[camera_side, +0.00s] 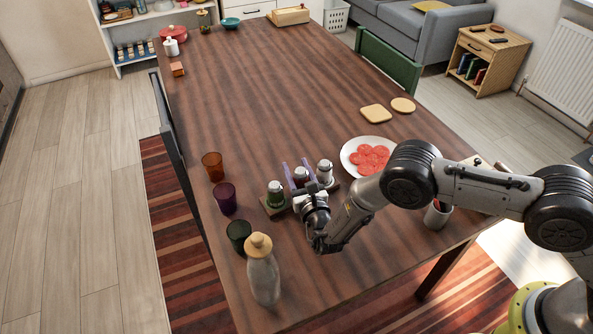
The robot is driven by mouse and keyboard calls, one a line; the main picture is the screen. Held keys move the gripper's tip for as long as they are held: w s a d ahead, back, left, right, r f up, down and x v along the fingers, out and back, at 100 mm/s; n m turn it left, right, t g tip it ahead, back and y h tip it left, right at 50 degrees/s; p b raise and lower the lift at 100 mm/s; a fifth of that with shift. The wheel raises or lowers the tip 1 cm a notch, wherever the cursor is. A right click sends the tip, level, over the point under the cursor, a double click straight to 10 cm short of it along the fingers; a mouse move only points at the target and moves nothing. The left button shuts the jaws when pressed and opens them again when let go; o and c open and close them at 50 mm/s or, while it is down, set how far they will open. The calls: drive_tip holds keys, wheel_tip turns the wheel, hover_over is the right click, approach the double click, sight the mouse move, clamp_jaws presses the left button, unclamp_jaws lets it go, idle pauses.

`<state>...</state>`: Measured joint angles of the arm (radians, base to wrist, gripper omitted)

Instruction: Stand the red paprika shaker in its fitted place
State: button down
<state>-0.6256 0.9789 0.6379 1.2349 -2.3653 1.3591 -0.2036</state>
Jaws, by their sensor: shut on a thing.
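A low wooden rack (266,209) stands on the table. A shaker with green contents (276,195) stands at its left end and a shaker with pale grey contents (325,172) at its right end. Between them is the red paprika shaker (301,177), with a pale cap and dark red body, looking about upright. My gripper (298,167) is shut on it, its two purple fingers on either side. The gripper body hides the shaker's lower part and the middle of the rack, so I cannot tell whether its base is seated.
An orange cup (212,166), a purple cup (225,198) and a dark green cup (239,236) line the left side. A bottle with a tan cap (263,275) stands in front. A plate (350,147) of red slices is right of the rack. The far table is mostly clear.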

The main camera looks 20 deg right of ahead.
drive_tip(key=shift+f, duration=0.35)
drive_tip(key=shift+c, duration=1.5)
unclamp_jaws()
drive_tip(key=shift+f, duration=0.15)
drive_tip(key=shift+s+a, duration=0.15)
drive_tip(key=shift+s, duration=0.15)
drive_tip(key=s, duration=0.3)
drive_tip(key=s+a, duration=0.1)
drive_tip(key=s, duration=0.7)
drive_tip(key=shift+s+a, duration=0.15)
drive_tip(key=shift+s, duration=0.05)
drive_tip(key=shift+r, duration=0.2)
